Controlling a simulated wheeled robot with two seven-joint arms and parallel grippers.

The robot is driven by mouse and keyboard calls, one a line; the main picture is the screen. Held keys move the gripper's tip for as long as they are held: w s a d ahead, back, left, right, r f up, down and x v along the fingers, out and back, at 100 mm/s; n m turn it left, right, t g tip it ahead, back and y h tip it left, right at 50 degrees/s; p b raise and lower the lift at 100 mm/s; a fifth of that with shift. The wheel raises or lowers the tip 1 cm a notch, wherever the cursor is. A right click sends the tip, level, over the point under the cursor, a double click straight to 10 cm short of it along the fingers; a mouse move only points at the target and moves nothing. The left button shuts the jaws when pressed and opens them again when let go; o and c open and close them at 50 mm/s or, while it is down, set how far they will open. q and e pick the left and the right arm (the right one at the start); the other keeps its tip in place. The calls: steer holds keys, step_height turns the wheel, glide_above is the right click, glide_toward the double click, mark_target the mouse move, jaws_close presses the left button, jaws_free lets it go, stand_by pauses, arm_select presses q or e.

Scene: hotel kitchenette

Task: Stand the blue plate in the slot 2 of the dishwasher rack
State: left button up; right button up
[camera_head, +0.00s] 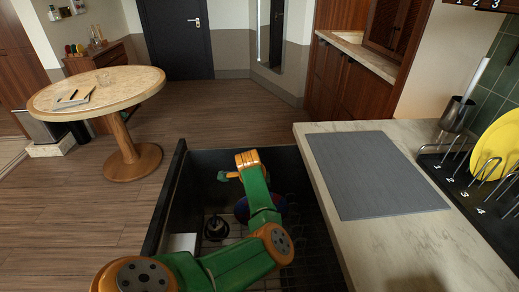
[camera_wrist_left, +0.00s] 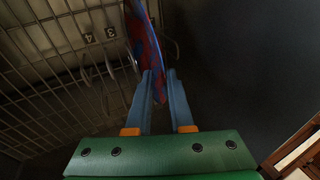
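The blue plate, patterned with red, is seen nearly edge-on in the left wrist view (camera_wrist_left: 145,38). My left gripper (camera_wrist_left: 160,78) has its blue fingers on either side of the plate's near edge, apparently closed on it. In the head view the plate (camera_head: 242,209) shows partly behind my green arm, inside the open dishwasher; the fingertips are hidden there. The dishwasher rack (camera_wrist_left: 40,70) has wire bars and hoops, with labels 3 and 4 left of the plate. No label 2 is visible, and I cannot tell whether the plate touches the rack. My right gripper is out of view.
The dishwasher's dark wall (camera_head: 165,195) stands left of my arm. The counter to the right bears a grey mat (camera_head: 372,175) and a numbered black rack (camera_head: 470,205) with a yellow plate (camera_head: 497,147). A round table (camera_head: 125,82) stands at back left.

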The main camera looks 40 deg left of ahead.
arm_select(q)
steer(key=shift+o, duration=0.9)
steer(key=p+v, duration=0.1)
steer(key=v, duration=0.6)
